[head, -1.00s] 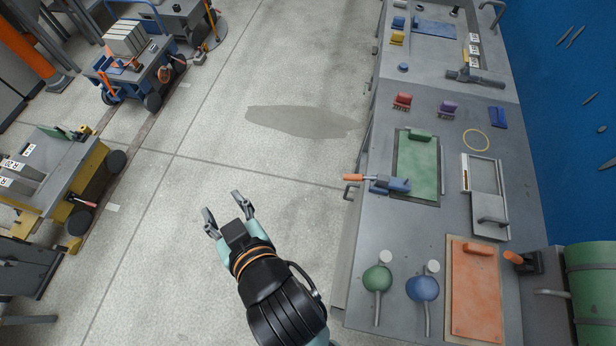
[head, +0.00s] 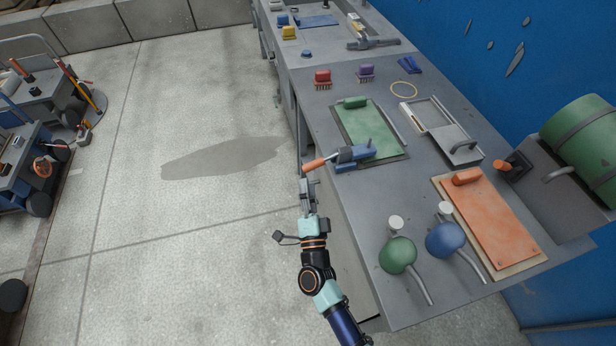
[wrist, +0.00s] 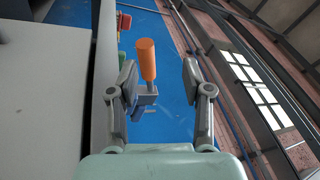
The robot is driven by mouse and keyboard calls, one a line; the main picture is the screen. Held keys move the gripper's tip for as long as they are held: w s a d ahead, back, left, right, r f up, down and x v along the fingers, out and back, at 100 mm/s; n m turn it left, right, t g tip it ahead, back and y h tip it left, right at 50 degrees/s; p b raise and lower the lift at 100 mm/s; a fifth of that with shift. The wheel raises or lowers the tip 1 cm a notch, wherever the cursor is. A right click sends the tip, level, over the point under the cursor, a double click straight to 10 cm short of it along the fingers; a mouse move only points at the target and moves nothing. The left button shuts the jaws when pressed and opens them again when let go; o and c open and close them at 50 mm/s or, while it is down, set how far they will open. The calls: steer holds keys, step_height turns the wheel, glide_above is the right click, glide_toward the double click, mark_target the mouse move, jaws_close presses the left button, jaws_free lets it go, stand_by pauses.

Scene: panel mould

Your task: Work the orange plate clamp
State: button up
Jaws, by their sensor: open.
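A blue clamp (head: 362,153) with an orange handle (head: 314,164) sits at the near edge of the green plate, its handle sticking out past the bench's left edge. My gripper (head: 307,188) is beside that edge, just below the handle in the head view. In the wrist view an orange handle (wrist: 147,58) shows between the open, empty fingers of my gripper (wrist: 160,80), apart from both. The orange plate (head: 490,218) lies at the bench's near right. A second orange handle (head: 500,165) on a dark base stands beyond that plate's far corner.
The grey bench (head: 365,220) rises close to my gripper's right. Green (head: 397,255) and blue (head: 444,238) round-headed tools lie on its near part. Red (head: 322,77) and purple (head: 366,72) brushes stand farther back.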

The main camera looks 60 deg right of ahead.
mark_target(314, 165)
steer(key=shift+m+g+h, duration=0.5)
steer(key=shift+m+g, duration=0.2)
steer(key=shift+g, duration=0.1)
steer(key=d, duration=0.2)
steer(key=w+d+b, duration=0.1)
steer(key=d, duration=0.2)
steer(key=d+r, duration=0.1)
steer(key=d, duration=0.1)
steer(key=shift+w+d+b, duration=0.3)
steer(key=shift+w+d, duration=0.05)
steer(key=shift+w, duration=0.05)
jaws_close()
